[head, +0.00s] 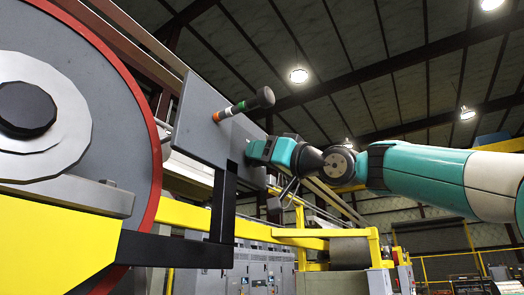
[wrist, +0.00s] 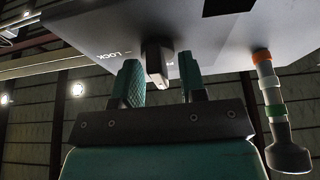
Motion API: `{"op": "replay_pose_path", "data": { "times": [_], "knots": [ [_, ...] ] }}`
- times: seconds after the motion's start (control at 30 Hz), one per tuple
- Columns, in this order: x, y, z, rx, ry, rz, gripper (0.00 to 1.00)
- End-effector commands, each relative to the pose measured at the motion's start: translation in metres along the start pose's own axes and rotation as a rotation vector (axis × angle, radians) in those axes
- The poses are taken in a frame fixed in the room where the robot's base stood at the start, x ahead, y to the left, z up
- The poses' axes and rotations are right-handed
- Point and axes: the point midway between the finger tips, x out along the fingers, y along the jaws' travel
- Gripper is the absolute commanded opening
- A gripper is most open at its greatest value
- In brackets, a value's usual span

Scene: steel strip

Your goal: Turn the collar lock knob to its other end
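The collar lock knob (wrist: 156,62) is a dark grey block on the underside of a grey panel in the wrist view, with the word LOCK printed to its left. My gripper (wrist: 160,75) has its two teal fingers apart, one on each side of the knob, with visible gaps. Its fingertips are close to the panel face. In the head view my gripper (head: 252,150) is at the right side of the grey panel (head: 198,125). I cannot make out the knob in the head view.
A lever (head: 240,106) with orange, white and green bands and a dark end sticks out of the panel; it is right of my gripper in the wrist view (wrist: 272,100). A black bracket (head: 222,205) and a large red-rimmed wheel (head: 110,100) are at the left.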

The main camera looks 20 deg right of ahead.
Motion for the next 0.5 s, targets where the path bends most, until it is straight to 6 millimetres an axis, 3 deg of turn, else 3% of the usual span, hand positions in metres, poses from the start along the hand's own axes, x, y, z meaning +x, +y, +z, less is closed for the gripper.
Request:
{"op": "replay_pose_path", "data": {
  "times": [0.07, 0.23, 0.5],
  "knots": [
    [-0.0003, 0.0000, 0.0001, 0.000, 0.000, 0.000, 0.38],
    [-0.0004, 0.0000, -0.0001, 0.000, 0.000, 0.000, 0.02],
    [-0.0005, -0.0003, -0.0001, 0.007, 0.000, 0.003, 0.00]
  ]
}}
